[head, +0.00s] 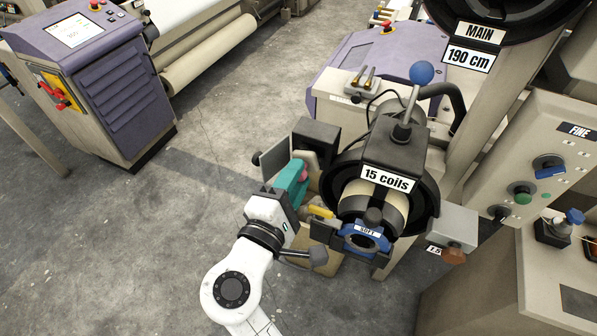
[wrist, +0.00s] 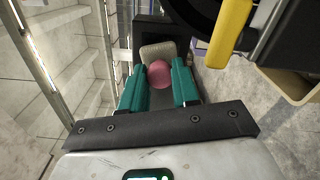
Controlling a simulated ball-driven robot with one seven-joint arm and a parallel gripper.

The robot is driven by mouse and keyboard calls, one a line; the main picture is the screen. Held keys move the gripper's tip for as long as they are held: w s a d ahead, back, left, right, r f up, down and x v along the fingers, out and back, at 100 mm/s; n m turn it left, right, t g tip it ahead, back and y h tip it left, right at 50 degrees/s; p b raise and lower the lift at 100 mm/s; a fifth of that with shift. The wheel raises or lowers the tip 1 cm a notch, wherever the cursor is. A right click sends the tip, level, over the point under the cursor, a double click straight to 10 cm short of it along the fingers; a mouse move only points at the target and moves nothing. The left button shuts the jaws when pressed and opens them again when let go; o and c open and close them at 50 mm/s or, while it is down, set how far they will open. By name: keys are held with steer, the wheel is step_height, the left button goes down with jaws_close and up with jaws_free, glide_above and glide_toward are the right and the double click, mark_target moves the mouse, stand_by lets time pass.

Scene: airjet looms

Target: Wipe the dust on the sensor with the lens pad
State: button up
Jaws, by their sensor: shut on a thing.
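My gripper (head: 297,180) is beside the left of the loom's feeder unit, its teal fingers closed around a pink round knob (wrist: 159,74). A beige pad (wrist: 158,50) sits just beyond the knob; together they look like the lens pad. The dark box (head: 316,137) above the gripper looks like the sensor housing; it also shows beyond the pad in the wrist view (wrist: 148,30). I cannot tell whether pad and box touch. No dust can be made out; the pad and fingers hide part of the box's face.
A thin grey plate (head: 274,156) stands left of the dark box. The feeder labelled "15 coils" (head: 387,178), a yellow handle (wrist: 229,32) and a blue "SOFT" ring (head: 366,238) crowd the right. Open concrete floor (head: 130,230) lies to the left.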

steer(key=shift+v, duration=2.3)
steer(key=shift+s, duration=0.1)
steer(key=p+v, duration=0.1)
steer(key=v, duration=0.1)
steer(key=shift+s+a, duration=0.1)
steer(key=shift+s, duration=0.3)
steer(key=shift+w, duration=0.1)
steer(key=x, duration=0.6)
steer(key=shift+w+b, duration=0.3)
steer(key=shift+x, duration=1.1)
steer(key=shift+r, duration=0.1)
